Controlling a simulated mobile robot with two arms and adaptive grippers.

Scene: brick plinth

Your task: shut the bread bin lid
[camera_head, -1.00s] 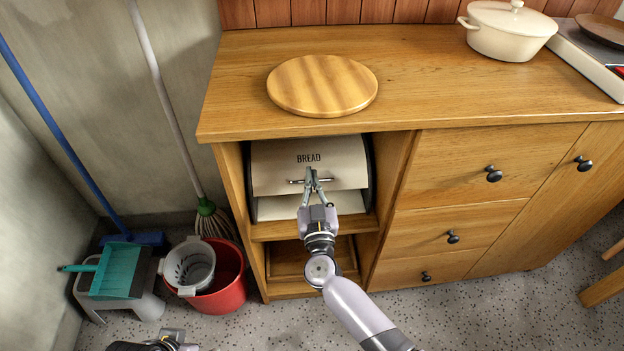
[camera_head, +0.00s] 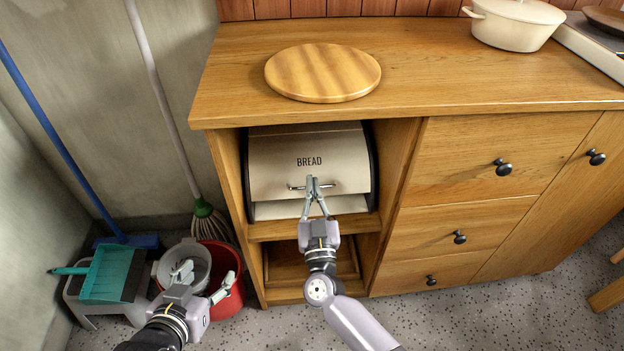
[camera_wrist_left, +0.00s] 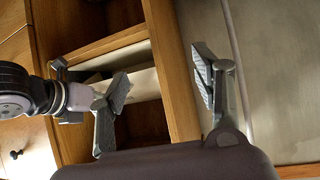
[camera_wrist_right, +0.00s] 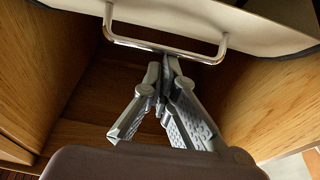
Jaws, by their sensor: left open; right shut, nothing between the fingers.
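The bread bin has a cream lid (camera_head: 277,160) marked BREAD and a metal bar handle (camera_head: 338,186). It sits in the open upper compartment of the wooden cabinet. The lid is mostly down, with a pale strip showing below its front edge. My right gripper (camera_head: 313,183) is shut and empty, its tips at the handle. In the right wrist view the handle (camera_wrist_right: 165,46) lies just beyond the closed fingertips (camera_wrist_right: 165,66); I cannot tell if they touch. My left gripper (camera_head: 205,278) is open and empty, low at the left, in front of the buckets.
A round wooden board (camera_head: 323,73) lies on the cabinet top (camera_head: 450,80), with a cream pot (camera_head: 515,25) at the back right. Left of the cabinet stand a mop (camera_head: 165,100), a red bucket (camera_head: 232,300) and a teal dustpan (camera_head: 112,274). Drawers are at the right.

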